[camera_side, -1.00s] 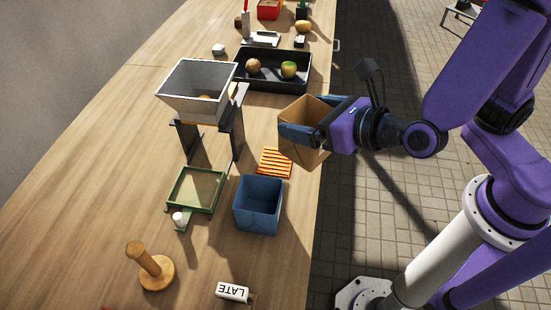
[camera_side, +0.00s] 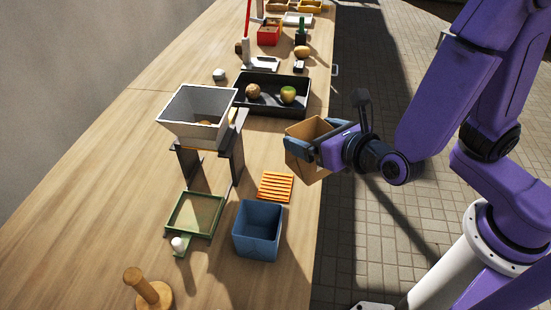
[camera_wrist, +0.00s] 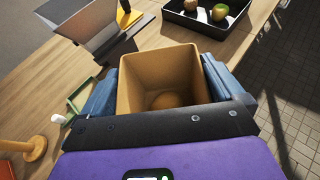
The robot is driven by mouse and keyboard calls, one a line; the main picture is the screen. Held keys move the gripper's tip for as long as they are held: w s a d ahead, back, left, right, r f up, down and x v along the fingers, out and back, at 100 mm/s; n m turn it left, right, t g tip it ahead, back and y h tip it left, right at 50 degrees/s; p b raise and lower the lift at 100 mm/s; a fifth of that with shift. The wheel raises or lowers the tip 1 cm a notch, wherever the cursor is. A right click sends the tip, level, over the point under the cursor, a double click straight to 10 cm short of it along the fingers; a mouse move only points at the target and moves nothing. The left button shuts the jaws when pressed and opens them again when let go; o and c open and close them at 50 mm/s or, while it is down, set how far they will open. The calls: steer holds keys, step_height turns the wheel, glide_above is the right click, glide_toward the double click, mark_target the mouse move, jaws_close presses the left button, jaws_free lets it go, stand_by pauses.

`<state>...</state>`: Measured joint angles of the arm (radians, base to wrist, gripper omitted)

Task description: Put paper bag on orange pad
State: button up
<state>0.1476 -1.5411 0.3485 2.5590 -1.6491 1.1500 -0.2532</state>
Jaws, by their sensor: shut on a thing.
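The open-topped brown paper bag (camera_side: 306,133) is held upright between the fingers of my gripper (camera_side: 312,152), above the table's right edge. In the wrist view my gripper (camera_wrist: 160,92) is shut on both sides of the paper bag (camera_wrist: 140,82). A round brown thing (camera_wrist: 166,99) lies in the bottom of the bag. The orange striped pad (camera_side: 275,187) lies flat on the table, below and left of the bag in the side view. The bag is apart from the pad. The pad does not show in the wrist view.
A blue bin (camera_side: 258,232) stands just in front of the pad. A grey hopper (camera_side: 198,117) on a dark stand is to the left, with a green tray (camera_side: 194,213) before it. A black tray (camera_side: 238,100) with round produce is behind. A wooden peg (camera_side: 147,288) stands at front left.

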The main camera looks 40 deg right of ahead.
mark_target(310, 178)
steer(key=shift+w+a+f, duration=0.25)
steer(key=shift+w, duration=0.25)
steer(key=shift+w+a+f, duration=0.3)
steer(key=shift+w, duration=0.2)
steer(key=shift+w+a+f, duration=0.25)
steer(key=shift+w, duration=0.25)
steer(key=shift+w+a+f, duration=0.4)
steer(key=shift+w+f, duration=0.35)
steer(key=shift+f, duration=0.75)
steer(key=shift+w+a+f, duration=0.4)
steer(key=shift+w+f, duration=0.35)
steer(key=shift+f, duration=0.75)
steer(key=shift+w+a+f, duration=0.4)
steer(key=shift+w+f, duration=0.35)
steer(key=shift+f, duration=0.75)
steer(key=shift+f, duration=0.1)
steer(key=o, duration=0.9)
steer(key=shift+s, duration=0.1)
steer(key=v, duration=1.2)
